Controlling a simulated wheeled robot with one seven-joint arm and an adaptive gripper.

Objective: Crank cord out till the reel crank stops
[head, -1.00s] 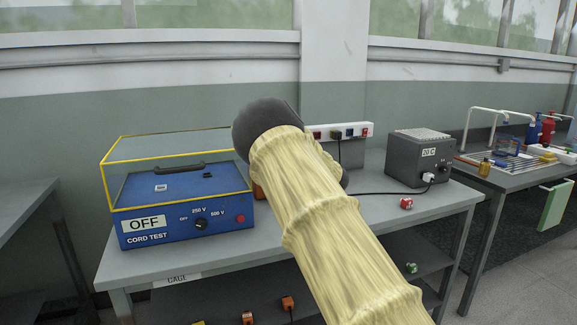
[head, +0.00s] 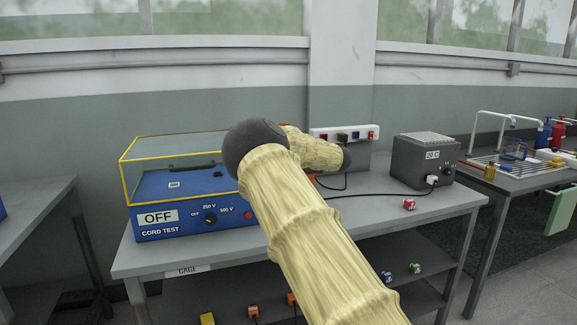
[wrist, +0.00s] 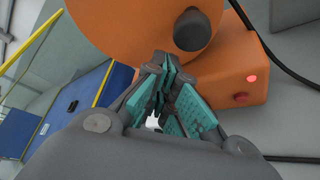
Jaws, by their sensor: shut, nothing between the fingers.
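The orange cord reel (wrist: 130,22) fills the top of the wrist view, close to my fingertips. A dark round knob (wrist: 192,30), which looks like the crank's handle, sticks out of its face. The reel's orange base (wrist: 225,75) carries a lit red lamp and a red button. My gripper (wrist: 167,72) is shut and empty, its teal-padded fingers just below the knob and apparently apart from it. In the head view my arm hides the gripper and nearly all of the reel; only slivers of orange show.
A blue cord tester (head: 185,215) marked OFF, with a yellow-edged clear cover, stands left on the bench (head: 370,215). A grey 20 C box (head: 422,160) stands right, its black cord running left. A power strip (head: 343,134) is behind; a small red item (head: 409,204) lies in front.

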